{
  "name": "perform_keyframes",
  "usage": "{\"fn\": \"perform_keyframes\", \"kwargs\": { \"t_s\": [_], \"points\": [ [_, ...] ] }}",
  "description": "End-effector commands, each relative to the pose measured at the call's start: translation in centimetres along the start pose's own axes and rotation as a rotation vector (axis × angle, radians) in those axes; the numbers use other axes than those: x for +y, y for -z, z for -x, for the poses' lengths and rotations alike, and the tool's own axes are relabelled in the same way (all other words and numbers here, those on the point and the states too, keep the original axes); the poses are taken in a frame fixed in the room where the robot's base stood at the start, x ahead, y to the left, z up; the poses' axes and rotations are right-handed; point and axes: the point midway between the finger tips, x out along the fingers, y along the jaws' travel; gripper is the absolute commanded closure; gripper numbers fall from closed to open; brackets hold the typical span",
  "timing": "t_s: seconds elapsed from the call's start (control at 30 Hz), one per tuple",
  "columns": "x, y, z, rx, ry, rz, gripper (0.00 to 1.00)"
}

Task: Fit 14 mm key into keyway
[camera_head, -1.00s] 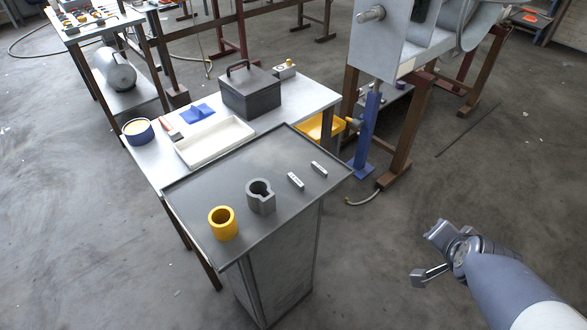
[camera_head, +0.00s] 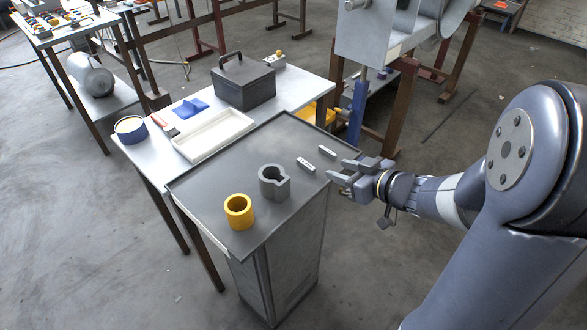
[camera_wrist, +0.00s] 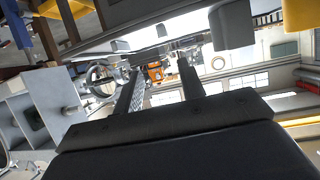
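Two small pale keys lie on the dark cabinet top in the head view, a nearer one (camera_head: 306,164) and a farther one (camera_head: 327,152). Their markings are too small to read, so I cannot tell which is 14 mm. A grey ring (camera_head: 274,181) with a slot on its right side stands left of them. My gripper (camera_head: 337,169) is at the right edge of the top, close to the keys, with its fingers apart and empty. The wrist view also shows the spread fingers (camera_wrist: 160,88); the grey ring (camera_wrist: 232,25) appears beyond them, upside down.
A yellow ring (camera_head: 239,212) stands front left on the cabinet top (camera_head: 225,180). Behind are a white tray (camera_head: 212,135), a dark lidded box (camera_head: 244,88), blue pieces (camera_head: 190,108) and a blue-rimmed round tin (camera_head: 130,129). The cabinet top's right rim lies under or beside my gripper.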

Motion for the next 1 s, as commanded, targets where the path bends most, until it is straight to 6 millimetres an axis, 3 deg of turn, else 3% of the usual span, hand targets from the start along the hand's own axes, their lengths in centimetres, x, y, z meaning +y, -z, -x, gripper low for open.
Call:
{"fn": "perform_keyframes", "kwargs": {
  "t_s": [0.33,0.57,0.8,1.0],
  "points": [
    [-0.5,-0.3,-4.5,-0.002,0.024,0.007,0.62],
    [-0.6,-0.4,-6.3,-0.002,0.021,0.006,0.62],
    [-1.0,-0.9,-9.8,-0.002,0.021,0.006,0.62],
    [-0.9,-0.8,-10.9,-0.002,0.018,0.005,0.62]
  ]
}}
